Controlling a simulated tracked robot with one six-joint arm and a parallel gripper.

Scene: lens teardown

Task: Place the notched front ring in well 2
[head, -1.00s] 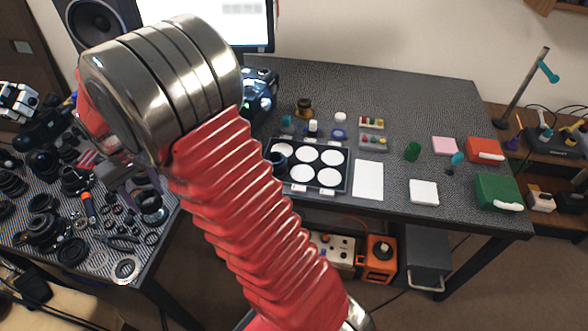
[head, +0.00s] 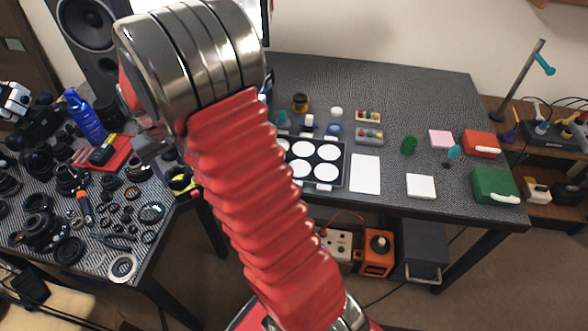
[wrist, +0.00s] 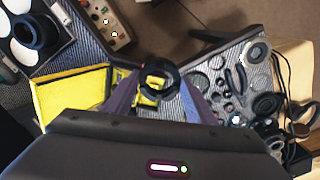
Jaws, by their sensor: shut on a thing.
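In the wrist view my gripper (wrist: 156,100) is shut on a black ring (wrist: 160,68), held between the two fingertips. I cannot make out a notch on it. The well tray (head: 346,165) is dark with round white wells and stands on the right bench in the head view. My arm covers its left part there. In the wrist view a corner of the tray (wrist: 82,30) shows at the top left, with a dark ring (wrist: 36,32) in one well. The well numbers are not readable. My gripper is left of the tray, apart from it. In the head view the held ring is not clear.
The left bench holds many loose lens parts, a blue bottle (head: 86,118) and a red mat (head: 112,152). Right of the tray are a white sheet (head: 365,174), a white block (head: 421,186) and a green box (head: 496,186). A yellow bin (wrist: 70,92) is near my gripper.

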